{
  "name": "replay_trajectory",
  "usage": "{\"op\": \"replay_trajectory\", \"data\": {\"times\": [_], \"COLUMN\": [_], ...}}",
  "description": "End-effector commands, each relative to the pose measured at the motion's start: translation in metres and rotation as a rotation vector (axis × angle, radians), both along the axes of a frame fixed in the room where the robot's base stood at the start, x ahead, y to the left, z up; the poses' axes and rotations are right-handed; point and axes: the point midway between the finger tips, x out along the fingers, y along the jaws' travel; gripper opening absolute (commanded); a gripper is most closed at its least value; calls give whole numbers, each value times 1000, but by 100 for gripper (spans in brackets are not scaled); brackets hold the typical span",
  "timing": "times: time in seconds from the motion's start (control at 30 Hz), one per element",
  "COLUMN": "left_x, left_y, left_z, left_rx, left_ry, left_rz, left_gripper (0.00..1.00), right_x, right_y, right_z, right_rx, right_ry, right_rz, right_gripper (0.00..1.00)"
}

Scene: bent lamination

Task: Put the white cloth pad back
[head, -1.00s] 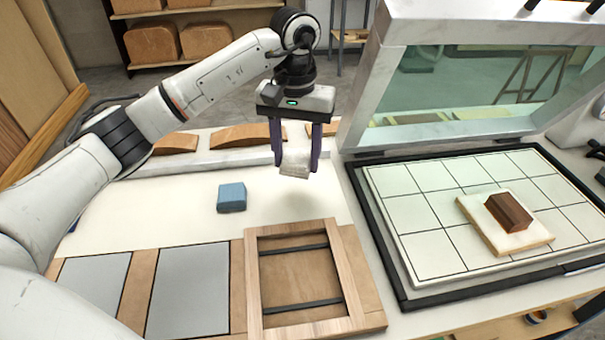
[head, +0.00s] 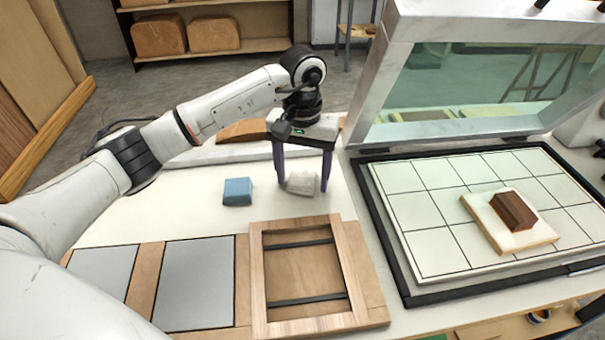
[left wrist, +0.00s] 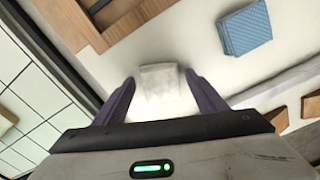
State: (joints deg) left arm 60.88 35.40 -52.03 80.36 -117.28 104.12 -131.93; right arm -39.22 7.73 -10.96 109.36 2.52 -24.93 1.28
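The white cloth pad (head: 301,183) lies on the pale tabletop, right of a blue block and behind the wooden frame. It also shows in the left wrist view (left wrist: 160,86). My left gripper (head: 304,187) reaches down over the pad with one dark purple finger on each side. The left wrist view shows gaps between the pad and both fingers, so the gripper is open around it. My right gripper is in neither view.
The blue block (head: 237,191) sits close on the left. The wooden frame (head: 257,290) with dark bars is in front. A dark wooden block (head: 513,212) rests on a pale board (head: 485,219) on the gridded press bed (head: 425,177) at right.

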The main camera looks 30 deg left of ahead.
Motion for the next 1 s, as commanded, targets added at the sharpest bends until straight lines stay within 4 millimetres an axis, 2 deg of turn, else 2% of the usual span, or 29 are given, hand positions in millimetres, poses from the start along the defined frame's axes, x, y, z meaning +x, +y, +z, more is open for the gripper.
{"op": "replay_trajectory", "data": {"times": [0.27, 0.4, 0.57, 0.8, 1.0], "left_x": [0, 1, 1, 1, 0], "left_y": [0, 0, 1, 0, 0], "left_z": [1, 9, 37, 90, 116], "left_rx": [0, 1, 1, 1, 0], "left_ry": [0, -2, -6, -5, 0], "left_rz": [0, 0, 2, 2, 1], "left_gripper": [66, 66, 66, 66, 66], "right_x": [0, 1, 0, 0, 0], "right_y": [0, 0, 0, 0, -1], "right_z": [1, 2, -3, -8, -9], "right_rx": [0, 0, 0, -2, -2], "right_ry": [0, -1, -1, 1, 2], "right_rz": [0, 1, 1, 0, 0], "right_gripper": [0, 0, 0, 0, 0]}}
